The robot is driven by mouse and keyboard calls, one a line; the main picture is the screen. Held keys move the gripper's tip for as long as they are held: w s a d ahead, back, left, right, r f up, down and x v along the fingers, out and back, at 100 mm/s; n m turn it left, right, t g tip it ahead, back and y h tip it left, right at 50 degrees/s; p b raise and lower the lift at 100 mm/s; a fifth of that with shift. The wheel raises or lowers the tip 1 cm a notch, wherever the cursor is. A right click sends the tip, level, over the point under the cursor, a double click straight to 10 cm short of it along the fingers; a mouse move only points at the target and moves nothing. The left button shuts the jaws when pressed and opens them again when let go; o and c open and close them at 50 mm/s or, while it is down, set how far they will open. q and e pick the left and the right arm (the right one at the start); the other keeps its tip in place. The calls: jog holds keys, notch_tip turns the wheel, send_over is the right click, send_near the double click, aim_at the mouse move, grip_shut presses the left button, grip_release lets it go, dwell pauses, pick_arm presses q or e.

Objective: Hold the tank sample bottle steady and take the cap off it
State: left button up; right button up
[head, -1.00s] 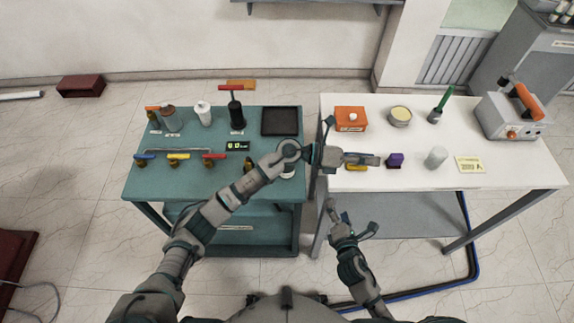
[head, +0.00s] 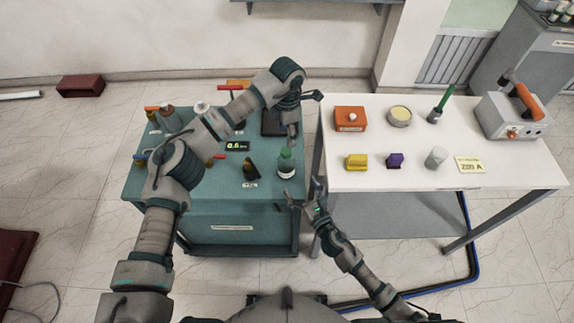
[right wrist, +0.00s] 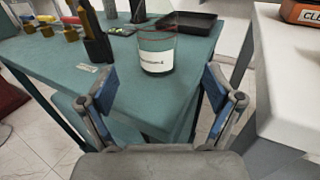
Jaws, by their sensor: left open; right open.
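The tank sample bottle (head: 286,167) stands upright at the right front of the green table, with a green upper part and a pale label. In the right wrist view the bottle (right wrist: 157,58) looks clear with a white label; I cannot make out its cap there. My left gripper (head: 306,113) is open and empty, above and beyond the bottle near the table's right edge. My right gripper (head: 305,193) is open just in front of the bottle. In the right wrist view its fingers (right wrist: 160,95) are spread, with the bottle ahead between them and not touched.
A dark block (head: 250,168) stands left of the bottle. A black tray (head: 270,124) lies behind it, partly under my left arm. Valves and bottles are further left. The white table (head: 400,178) to the right, across a narrow gap, holds an orange box (head: 350,118), yellow and purple pieces and a cylinder.

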aim_at(290, 171)
pick_arm(q)
jog(key=shift+a, duration=0.3)
pick_arm(e)
jog(key=x, duration=1)
jog(key=shift+s+a, duration=0.1)
jog(key=shift+a, duration=0.15)
pick_arm(q)
jog(key=shift+d, duration=0.2)
pick_arm(e)
jog(key=shift+d, duration=0.15)
jog(key=shift+c, duration=0.3)
